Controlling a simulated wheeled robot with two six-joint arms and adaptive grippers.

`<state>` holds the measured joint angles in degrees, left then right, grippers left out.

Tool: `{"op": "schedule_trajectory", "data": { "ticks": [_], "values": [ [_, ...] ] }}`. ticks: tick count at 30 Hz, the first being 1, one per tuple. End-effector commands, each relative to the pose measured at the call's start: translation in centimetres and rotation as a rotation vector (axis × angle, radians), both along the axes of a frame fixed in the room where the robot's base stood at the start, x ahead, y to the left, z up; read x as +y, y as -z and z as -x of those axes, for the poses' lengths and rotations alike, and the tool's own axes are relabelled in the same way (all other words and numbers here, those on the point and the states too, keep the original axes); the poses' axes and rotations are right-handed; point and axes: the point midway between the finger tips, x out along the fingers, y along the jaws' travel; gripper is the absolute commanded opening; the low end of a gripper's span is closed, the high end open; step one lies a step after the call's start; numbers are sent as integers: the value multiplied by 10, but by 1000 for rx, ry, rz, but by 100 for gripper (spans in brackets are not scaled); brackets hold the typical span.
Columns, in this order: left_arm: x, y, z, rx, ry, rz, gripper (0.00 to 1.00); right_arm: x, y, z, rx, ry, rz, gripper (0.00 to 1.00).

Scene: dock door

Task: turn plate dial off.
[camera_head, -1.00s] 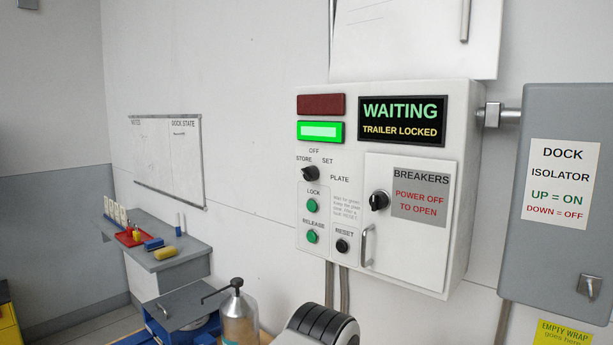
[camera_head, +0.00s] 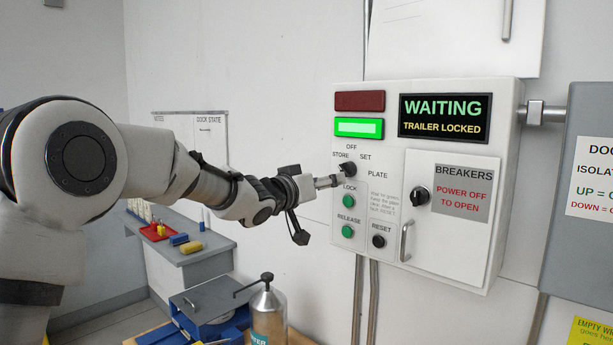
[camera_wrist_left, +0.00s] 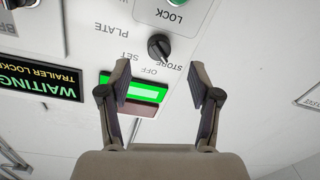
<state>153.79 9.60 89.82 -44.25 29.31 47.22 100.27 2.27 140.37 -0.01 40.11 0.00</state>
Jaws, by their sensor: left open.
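The plate dial is a small black knob (camera_head: 348,169) on the white control box, with OFF, STORE, SET and PLATE printed around it. In the left wrist view the dial (camera_wrist_left: 159,46) appears upside down, and its ridge seems to point toward STORE. My left gripper (camera_head: 338,181) reaches in from the left, close to the dial and partly overlapping it in the head view. In the left wrist view its two fingers (camera_wrist_left: 160,78) are spread and empty, with the dial ahead between the fingertip lines. Contact with the dial cannot be told. My right gripper is out of view.
Green LOCK (camera_head: 348,201) and RELEASE (camera_head: 347,231) buttons and a black RESET button (camera_head: 379,241) sit below the dial. The breakers door (camera_head: 450,240) with its knob and handle is to the right. The display (camera_head: 444,118) reads WAITING, TRAILER LOCKED. A bottle (camera_head: 268,318) stands below.

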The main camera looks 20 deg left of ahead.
Motion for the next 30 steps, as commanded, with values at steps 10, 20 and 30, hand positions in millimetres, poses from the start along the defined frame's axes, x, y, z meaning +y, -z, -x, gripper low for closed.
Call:
{"op": "schedule_trajectory", "data": {
  "ticks": [10,20,30],
  "values": [
    [-11,-21,-41,-22,0,-1,63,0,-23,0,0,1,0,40],
    [-20,-16,-74,-22,0,1,63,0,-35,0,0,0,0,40],
    [-20,-15,-73,-21,0,1,3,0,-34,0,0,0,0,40]
  ]
}}
